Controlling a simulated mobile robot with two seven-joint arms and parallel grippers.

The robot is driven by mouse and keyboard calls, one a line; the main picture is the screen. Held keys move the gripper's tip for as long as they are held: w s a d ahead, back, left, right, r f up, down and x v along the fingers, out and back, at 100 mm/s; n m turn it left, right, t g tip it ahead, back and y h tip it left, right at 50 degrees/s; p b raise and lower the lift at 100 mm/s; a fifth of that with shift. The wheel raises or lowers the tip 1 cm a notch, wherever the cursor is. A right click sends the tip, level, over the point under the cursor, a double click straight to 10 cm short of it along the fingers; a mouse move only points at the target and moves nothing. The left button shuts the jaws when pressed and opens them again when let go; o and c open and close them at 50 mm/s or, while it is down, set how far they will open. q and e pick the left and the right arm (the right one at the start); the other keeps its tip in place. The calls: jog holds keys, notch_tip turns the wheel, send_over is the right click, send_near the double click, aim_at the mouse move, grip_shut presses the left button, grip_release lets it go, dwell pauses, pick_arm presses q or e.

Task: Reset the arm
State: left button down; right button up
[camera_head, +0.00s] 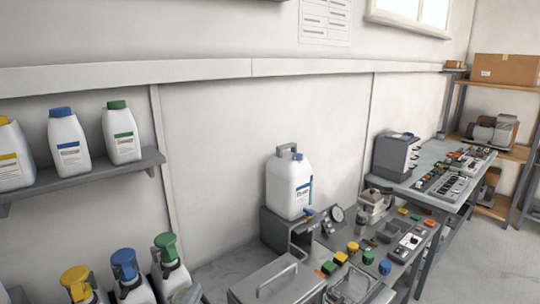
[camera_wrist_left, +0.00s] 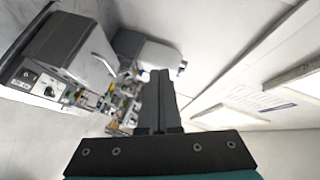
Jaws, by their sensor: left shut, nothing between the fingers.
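My left gripper (camera_wrist_left: 160,75) shows in the left wrist view, with its two dark fingers together and nothing between them. It is in the air, apart from the things behind it. No clear part of it can be made out in the head view. My right gripper is in neither view.
A white jug (camera_head: 288,187) stands on a grey unit above a bench with coloured knobs (camera_head: 353,248) and a gauge. A wall shelf (camera_head: 80,180) holds several bottles. Bottles with yellow, blue and green tops (camera_head: 165,246) stand below. A grey case (camera_head: 275,283) is at the front.

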pick_arm(q)
jog(key=s+a+f+n+g, duration=0.1)
jog(key=s+f+n+g, duration=0.55)
jog(key=s, duration=0.55)
jog(key=s+a+f+n+g, duration=0.1)
jog(key=s+f+n+g, duration=0.6)
jog(key=s, duration=0.5)
notch_tip(320, 180, down, 34)
jog(key=m+b, duration=0.2)
jog(key=b, duration=1)
jog(key=s+a+f+b, duration=0.1)
jog(key=s+f+b, duration=0.5)
jog(key=f, duration=0.7)
jog(key=s+a+f+b, duration=0.1)
jog(key=s+f+b, duration=0.5)
jog(key=s+f, duration=0.4)
notch_tip(320, 180, down, 4)
jog(key=shift+s+a+r+g, duration=0.15)
jog(key=shift+a+r+g, duration=0.1)
jog(key=shift+a+g, duration=0.1)
